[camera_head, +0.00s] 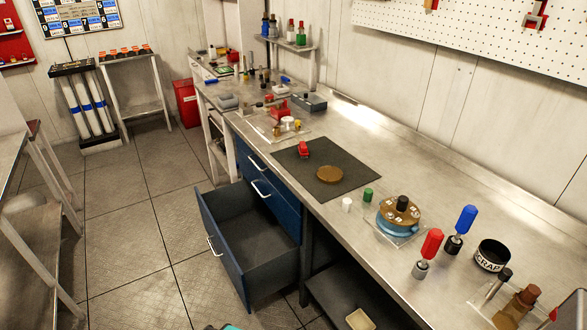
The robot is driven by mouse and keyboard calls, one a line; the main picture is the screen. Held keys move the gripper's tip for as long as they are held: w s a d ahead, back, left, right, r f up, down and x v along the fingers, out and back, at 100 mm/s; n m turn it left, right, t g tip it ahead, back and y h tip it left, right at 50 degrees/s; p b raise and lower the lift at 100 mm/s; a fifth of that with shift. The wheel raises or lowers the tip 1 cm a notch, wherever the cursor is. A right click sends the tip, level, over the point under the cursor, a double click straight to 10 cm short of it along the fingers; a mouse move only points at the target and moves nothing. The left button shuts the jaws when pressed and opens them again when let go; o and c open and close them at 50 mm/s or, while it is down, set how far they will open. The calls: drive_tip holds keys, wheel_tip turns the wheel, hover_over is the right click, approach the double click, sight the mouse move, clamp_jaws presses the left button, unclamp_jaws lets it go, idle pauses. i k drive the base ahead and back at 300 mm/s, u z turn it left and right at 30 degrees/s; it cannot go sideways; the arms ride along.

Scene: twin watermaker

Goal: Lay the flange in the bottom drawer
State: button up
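A flat round brown disc (329,174), which looks like the flange, lies on a dark mat (345,192) on the steel bench. The bottom drawer (262,258) of the blue cabinet under the bench is pulled far out, and its visible floor is bare. Its front panel (222,243) with a pale handle faces left. A second brown round part tops a blue housing (398,222) right of the mat; I cannot tell whether it is also a flange. My gripper is not recognisable in this view.
The upper drawers (255,180) are shut. A red part (304,150) lies on the mat near the disc. Red (431,243) and blue (466,219) screwdrivers stand upright by a black scrap cup (491,256). Floor left of the open drawer (150,240) is clear.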

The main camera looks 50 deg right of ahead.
sight(245, 254)
drive_tip(key=u, duration=0.3)
drive_tip(key=i, duration=0.85)
drive_tip(key=u, duration=0.1)
